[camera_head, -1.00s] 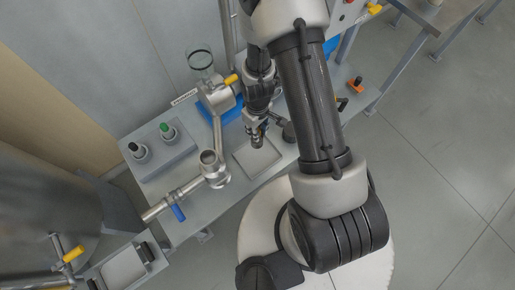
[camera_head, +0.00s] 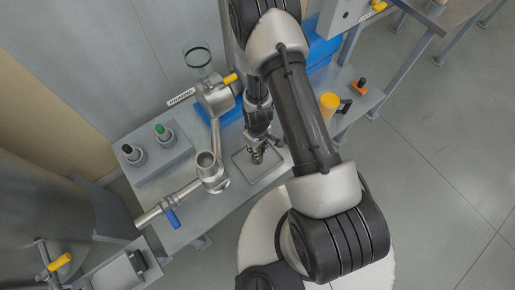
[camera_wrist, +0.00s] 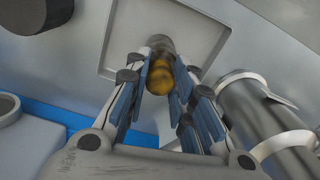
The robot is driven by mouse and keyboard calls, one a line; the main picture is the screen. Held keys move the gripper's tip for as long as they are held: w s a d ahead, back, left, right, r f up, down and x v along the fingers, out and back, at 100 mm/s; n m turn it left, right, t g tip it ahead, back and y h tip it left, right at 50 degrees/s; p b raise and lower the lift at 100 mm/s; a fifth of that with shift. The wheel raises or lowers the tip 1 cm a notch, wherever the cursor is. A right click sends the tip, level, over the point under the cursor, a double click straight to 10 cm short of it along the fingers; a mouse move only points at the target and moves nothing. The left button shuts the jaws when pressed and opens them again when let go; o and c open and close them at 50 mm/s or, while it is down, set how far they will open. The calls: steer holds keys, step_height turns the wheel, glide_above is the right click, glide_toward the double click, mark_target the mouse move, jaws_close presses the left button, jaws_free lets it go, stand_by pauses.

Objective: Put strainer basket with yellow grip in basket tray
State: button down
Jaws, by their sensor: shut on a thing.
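My gripper (camera_head: 258,153) points down over the basket tray (camera_head: 270,168), a shallow square grey tray on the bench. In the wrist view the gripper (camera_wrist: 166,85) is shut on the strainer basket's yellow grip (camera_wrist: 160,78). The strainer basket's grey metal body (camera_wrist: 160,45) shows past the grip, against the inside of the basket tray (camera_wrist: 200,22). In the head view the fingers mostly hide the basket. I cannot tell whether the basket touches the tray floor.
A metal strainer housing with a yellow handle (camera_head: 231,78) and a pipe with a blue-handled valve (camera_head: 172,218) stand left of the tray. A box with green and black knobs (camera_head: 160,150) is further left. A yellow cup (camera_head: 328,104) stands to the right.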

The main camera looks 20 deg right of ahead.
steer(key=shift+f, duration=0.1)
steer(key=c, duration=1.4)
jaws_free()
